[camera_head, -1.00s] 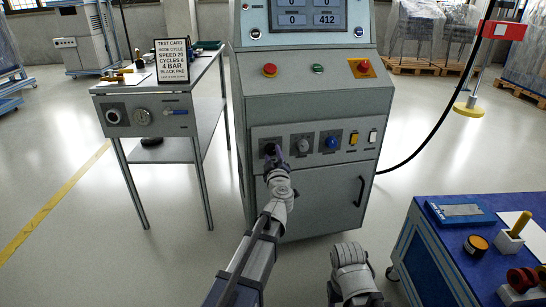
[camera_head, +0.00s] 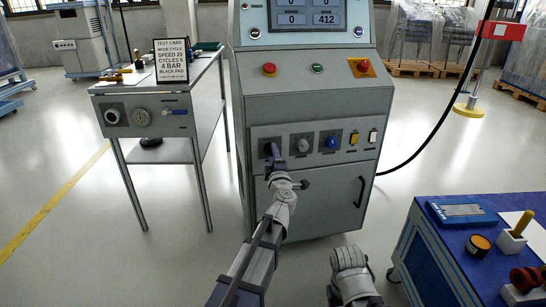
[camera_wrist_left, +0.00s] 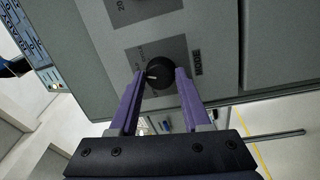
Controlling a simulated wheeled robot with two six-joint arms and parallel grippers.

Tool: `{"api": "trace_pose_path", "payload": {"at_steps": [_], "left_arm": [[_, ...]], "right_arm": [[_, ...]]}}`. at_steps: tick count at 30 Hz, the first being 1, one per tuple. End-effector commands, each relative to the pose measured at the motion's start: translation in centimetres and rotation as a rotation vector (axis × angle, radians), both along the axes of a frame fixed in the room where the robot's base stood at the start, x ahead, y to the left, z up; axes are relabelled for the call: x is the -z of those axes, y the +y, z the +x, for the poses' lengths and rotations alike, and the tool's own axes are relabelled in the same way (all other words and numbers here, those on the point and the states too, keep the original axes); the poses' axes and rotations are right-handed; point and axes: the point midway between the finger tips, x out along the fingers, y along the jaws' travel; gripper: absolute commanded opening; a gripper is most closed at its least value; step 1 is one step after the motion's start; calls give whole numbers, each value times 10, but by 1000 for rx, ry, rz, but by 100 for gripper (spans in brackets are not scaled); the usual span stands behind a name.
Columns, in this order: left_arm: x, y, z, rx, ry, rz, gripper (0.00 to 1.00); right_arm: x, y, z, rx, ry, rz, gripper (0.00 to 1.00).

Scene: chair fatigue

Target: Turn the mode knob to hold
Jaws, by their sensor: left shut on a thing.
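The mode knob (camera_wrist_left: 160,73) is a black round knob with a pale pointer mark, on a dark grey plate marked MODE, seen in the left wrist view. The small position labels around it are too small to read surely. My left gripper (camera_wrist_left: 159,76) has its two purple fingers on either side of the knob, shut on it. In the head view the left gripper (camera_head: 273,153) is at the leftmost knob of the machine's front panel (camera_head: 317,158) and mostly hides that knob. My right arm's wrist shows at the bottom; its fingers do not show.
Right of the mode knob sit a grey knob (camera_head: 302,144), a blue knob (camera_head: 330,141), a yellow switch (camera_head: 353,138) and a white switch (camera_head: 373,136). A side table with a test card (camera_head: 170,60) stands left. A blue-topped cart (camera_head: 480,202) stands at right.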

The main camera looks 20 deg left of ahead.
Motion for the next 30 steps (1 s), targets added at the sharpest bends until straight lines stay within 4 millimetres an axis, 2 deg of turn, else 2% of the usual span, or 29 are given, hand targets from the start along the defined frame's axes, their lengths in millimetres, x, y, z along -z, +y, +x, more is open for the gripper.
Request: {"api": "trace_pose_path", "payload": {"at_steps": [15,16,23,30], "left_arm": [[0,0,0,0,-8,-16,0],[0,0,0,0,-8,-16,51],[0,0,0,0,-8,-16,77],[0,0,0,0,-8,-16,78]], "right_arm": [[0,0,0,0,0,0,60],[0,0,0,0,0,0,60],[0,0,0,0,0,0,60],[0,0,0,0,0,0,60]]}}
